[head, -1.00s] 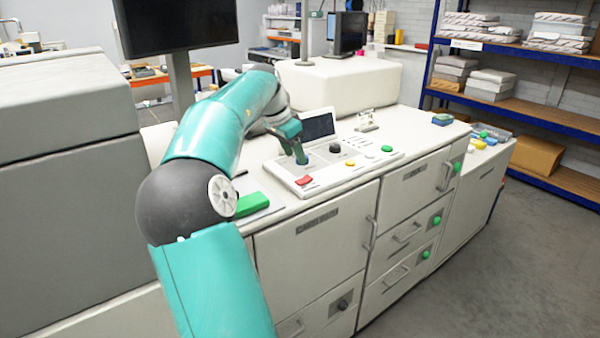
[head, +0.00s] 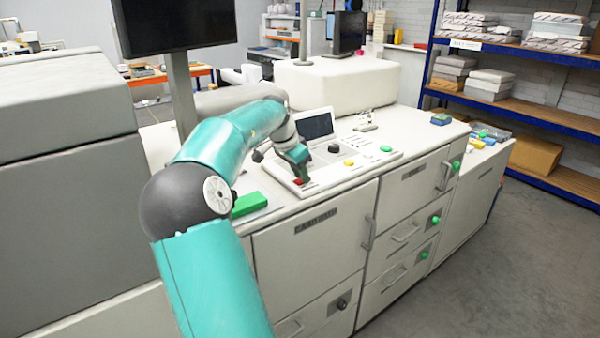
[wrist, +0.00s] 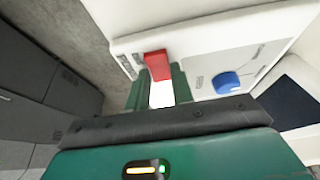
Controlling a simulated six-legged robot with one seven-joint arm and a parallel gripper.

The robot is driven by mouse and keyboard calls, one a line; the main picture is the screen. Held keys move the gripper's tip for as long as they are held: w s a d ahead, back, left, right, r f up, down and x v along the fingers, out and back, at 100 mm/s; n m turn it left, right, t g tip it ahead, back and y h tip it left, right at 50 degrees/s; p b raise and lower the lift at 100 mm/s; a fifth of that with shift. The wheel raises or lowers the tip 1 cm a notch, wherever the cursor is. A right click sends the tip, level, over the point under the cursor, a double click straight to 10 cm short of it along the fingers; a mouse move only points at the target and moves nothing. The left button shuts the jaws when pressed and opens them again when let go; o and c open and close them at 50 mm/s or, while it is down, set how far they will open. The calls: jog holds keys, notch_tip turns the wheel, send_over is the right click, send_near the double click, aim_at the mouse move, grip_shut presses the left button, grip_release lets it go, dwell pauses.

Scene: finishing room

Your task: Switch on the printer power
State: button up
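The printer (head: 318,215) is a long white cabinet with a sloped control panel (head: 335,170) on top. A red block-shaped control (wrist: 156,63) sits near the panel's edge in the wrist view; in the head view my gripper (head: 299,176) covers most of it. My gripper points down at it. In the wrist view my green fingers (wrist: 162,88) stand apart with a gap of white panel between them, and the red control lies just beyond their tips. I cannot tell whether they touch it. A blue round knob (wrist: 228,82) is beside it. The panel lettering is too small to read.
A monitor (head: 180,22) stands behind my arm. Floor at right is clear.

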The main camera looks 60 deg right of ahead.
jog(key=shift+c, duration=0.3)
jog(key=shift+s+d+y, duration=0.15)
jog(key=shift+d+y, duration=0.05)
jog(key=shift+y, duration=0.3)
jog(key=shift+d+t+y, duration=0.15)
jog(key=shift+t+y, duration=0.45)
jog(key=shift+y, duration=0.2)
jog(key=o, duration=1)
jog(key=shift+r, duration=0.1)
